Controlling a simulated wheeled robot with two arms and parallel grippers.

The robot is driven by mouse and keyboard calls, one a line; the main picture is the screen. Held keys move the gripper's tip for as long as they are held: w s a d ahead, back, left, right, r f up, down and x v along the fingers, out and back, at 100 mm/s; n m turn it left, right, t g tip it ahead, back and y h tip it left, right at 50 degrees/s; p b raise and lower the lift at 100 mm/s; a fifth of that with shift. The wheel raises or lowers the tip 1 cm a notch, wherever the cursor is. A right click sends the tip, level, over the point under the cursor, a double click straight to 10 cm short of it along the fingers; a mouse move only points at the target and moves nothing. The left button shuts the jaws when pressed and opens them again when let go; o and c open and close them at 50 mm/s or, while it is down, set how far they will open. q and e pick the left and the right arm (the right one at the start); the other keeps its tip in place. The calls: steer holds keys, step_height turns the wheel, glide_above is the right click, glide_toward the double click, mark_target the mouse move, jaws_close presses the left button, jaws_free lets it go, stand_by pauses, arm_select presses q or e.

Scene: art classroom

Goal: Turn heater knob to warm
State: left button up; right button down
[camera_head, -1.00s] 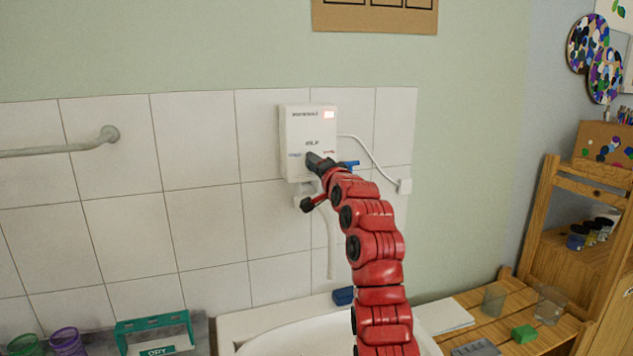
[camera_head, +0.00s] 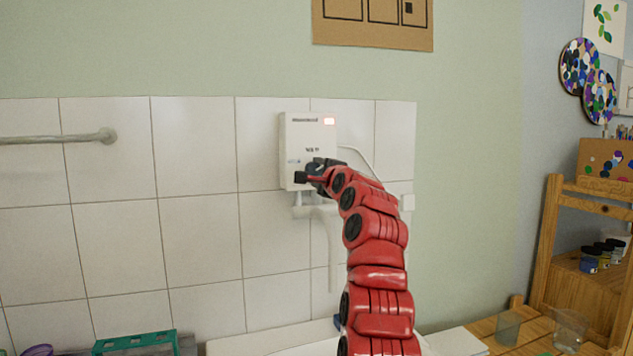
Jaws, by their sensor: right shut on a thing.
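The white heater box (camera_head: 304,137) is fixed to the tiled wall near the middle of the head view. A red light glows at its top right, and small marks show on its front. My right gripper (camera_head: 311,172) is at the lower front of the box, shut on the heater knob. The knob itself is mostly hidden by the gripper, so its setting cannot be read. My red right arm reaches up to the box from the lower right. My left gripper is not in view.
A grey rail (camera_head: 60,138) is on the wall at the left. Pipes and a white cable run from the heater. Below are a sink edge (camera_head: 290,337), a green holder (camera_head: 135,343) and a wooden table (camera_head: 500,338) with clear cups. A wooden shelf (camera_head: 553,245) stands at the right.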

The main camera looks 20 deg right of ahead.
steer(key=shift+f, duration=0.1)
stand_by(0.4)
steer(key=shift+c, duration=1.4)
jaws_free()
steer(key=shift+s, duration=0.1)
steer(key=s+b, duration=0.5)
steer(key=s, duration=1.2)
steer(key=shift+d, duration=0.3)
steer(key=shift+s, duration=0.1)
